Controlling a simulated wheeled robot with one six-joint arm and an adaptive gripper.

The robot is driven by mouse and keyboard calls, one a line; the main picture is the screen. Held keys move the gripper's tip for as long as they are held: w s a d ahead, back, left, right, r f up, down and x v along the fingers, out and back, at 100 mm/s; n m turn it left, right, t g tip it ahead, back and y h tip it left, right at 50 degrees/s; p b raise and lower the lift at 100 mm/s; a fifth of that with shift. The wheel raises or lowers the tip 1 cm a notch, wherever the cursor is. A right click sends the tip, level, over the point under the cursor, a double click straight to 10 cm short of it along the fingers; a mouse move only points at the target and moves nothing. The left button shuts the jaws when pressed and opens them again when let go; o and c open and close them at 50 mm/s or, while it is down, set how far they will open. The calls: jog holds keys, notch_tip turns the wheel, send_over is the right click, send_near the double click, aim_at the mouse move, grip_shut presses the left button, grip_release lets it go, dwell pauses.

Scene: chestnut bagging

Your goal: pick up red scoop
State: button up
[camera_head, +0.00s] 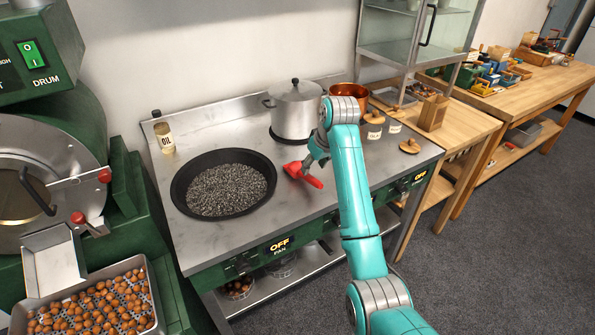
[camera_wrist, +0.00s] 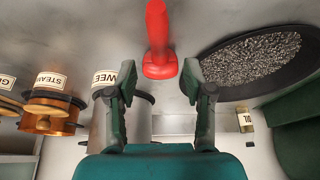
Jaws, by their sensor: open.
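The red scoop (camera_head: 303,174) lies on the grey metal counter (camera_head: 300,217), just right of the black pan. In the wrist view the scoop (camera_wrist: 158,42) is at the top middle, its rounded end toward the gap between my fingers. My gripper (camera_head: 317,153) is just behind the scoop in the head view, near the pot. In the wrist view my gripper (camera_wrist: 161,80) has its fingers spread apart with nothing held between them. Whether the fingertips are at the scoop's height I cannot tell.
A black pan (camera_head: 180,190) of grey gravel stands left of the scoop. A steel lidded pot (camera_head: 295,110) and a copper pot (camera_head: 358,96) stand behind. An OIL bottle (camera_head: 164,138) stands at the back left. Lidded containers (camera_head: 373,125) stand at the right. The front counter is clear.

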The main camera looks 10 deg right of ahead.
jog(key=x, duration=0.2)
jog(key=shift+w+f, duration=0.15)
jog(key=shift+f, duration=0.15)
jog(key=shift+w+x, duration=0.2)
jog(key=shift+x, duration=1.1)
jog(key=shift+w+x, duration=0.2)
jog(key=shift+x, duration=1.15)
jog(key=shift+a+r, duration=0.1)
jog(key=shift+r, duration=0.1)
grip_shut()
